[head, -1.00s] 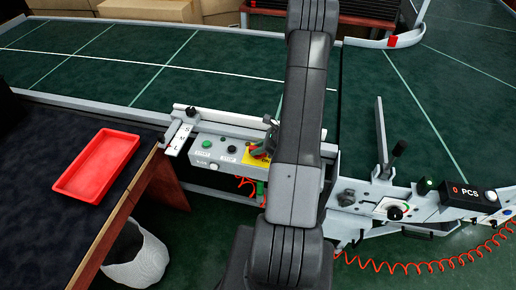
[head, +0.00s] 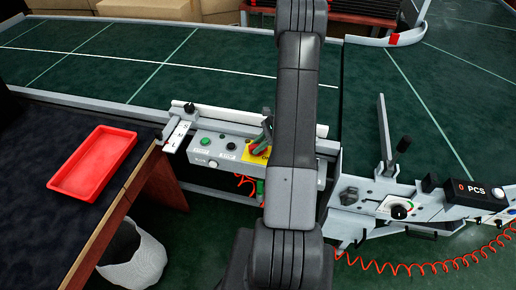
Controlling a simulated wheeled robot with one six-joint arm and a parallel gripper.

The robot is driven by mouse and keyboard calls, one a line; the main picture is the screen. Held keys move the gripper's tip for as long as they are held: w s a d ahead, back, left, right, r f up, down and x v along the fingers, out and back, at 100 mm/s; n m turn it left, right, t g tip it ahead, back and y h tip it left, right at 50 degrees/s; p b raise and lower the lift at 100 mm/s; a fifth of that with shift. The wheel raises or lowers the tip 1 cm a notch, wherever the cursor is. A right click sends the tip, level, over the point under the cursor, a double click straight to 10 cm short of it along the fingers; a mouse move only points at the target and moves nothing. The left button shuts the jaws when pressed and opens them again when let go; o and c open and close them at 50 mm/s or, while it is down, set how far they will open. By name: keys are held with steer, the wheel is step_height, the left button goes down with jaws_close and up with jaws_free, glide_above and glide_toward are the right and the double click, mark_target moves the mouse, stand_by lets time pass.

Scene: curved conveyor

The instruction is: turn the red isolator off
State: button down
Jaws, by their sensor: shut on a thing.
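The red isolator (head: 256,149) sits on a yellow plate at the right end of the grey control box (head: 215,149), along the near edge of the conveyor. My gripper (head: 263,139) is at the isolator, with its dark, green-tipped fingers closed on the red handle. My arm stands in front and hides part of the gripper and the right side of the yellow plate. The handle's exact angle is hard to make out.
A red tray (head: 50,185) lies on the dark table at left, with a white bin (head: 133,262) below. A console (head: 432,206) with a knob, lever and counter reading "0 PCS" stands at right. A coiled red cable (head: 420,267) hangs below it.

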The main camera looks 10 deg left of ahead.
steer(key=n+g+h+b, duration=0.1)
steer(key=n+g, duration=0.1)
steer(key=n, duration=0.1)
steer(key=n+g+h+b, duration=0.1)
steer(key=n+h+b, duration=0.1)
steer(key=n, duration=0.1)
steer(key=shift+f+g, duration=0.1)
steer(key=shift+g, duration=0.3)
steer(key=n+g+h+b, duration=0.1)
steer(key=n+h, duration=0.3)
steer(key=n, duration=0.2)
steer(key=shift+h, duration=0.3)
steer(key=c, duration=1.3)
jaws_free()
steer(key=shift+b, duration=0.3)
steer(key=shift+p+v, duration=0.4)
steer(key=shift+v, duration=6.6)
steer(key=shift+a+f, duration=0.1)
steer(key=shift+f, duration=0.1)
